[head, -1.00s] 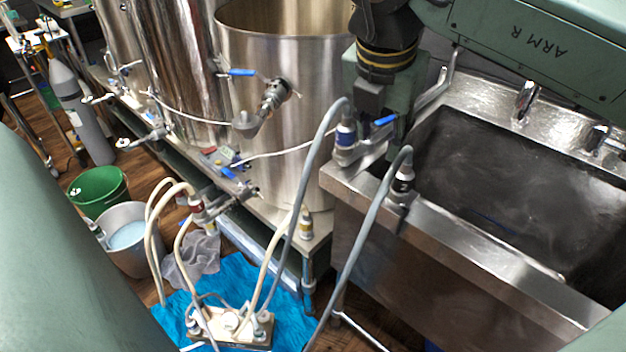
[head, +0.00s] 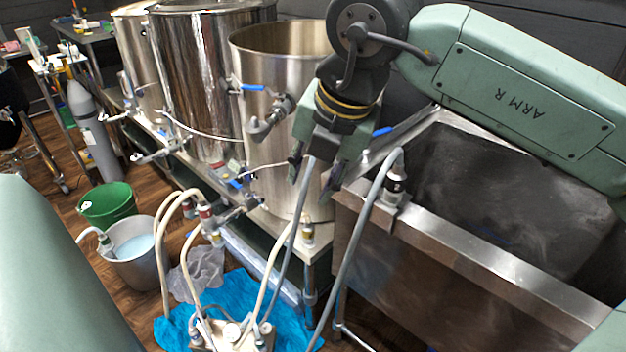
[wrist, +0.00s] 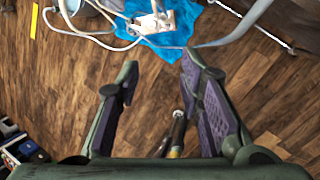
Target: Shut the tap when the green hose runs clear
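No hose reads clearly as green. In the head view a grey hose (head: 357,235) hooks over the sink rim by a clamped fitting (head: 396,183). Another grey hose (head: 289,240) runs up behind my gripper (head: 314,184), which hides its upper end. Blue-handled valves show on the near kettle (head: 252,87), low at the stand (head: 236,183), and, partly hidden behind my gripper, by the sink (head: 382,131). In the wrist view my gripper (wrist: 160,62) is open, its fingers wide apart with nothing held between them. I cannot see what any hose carries.
A steel sink (head: 480,255) fills the right. A grey bucket (head: 140,268) of pale liquid and a green bucket (head: 107,204) stand on the floor at left. A pump (head: 232,338) with several hoses sits on a blue cloth (head: 270,300). Wooden floor (wrist: 60,90) lies below my gripper.

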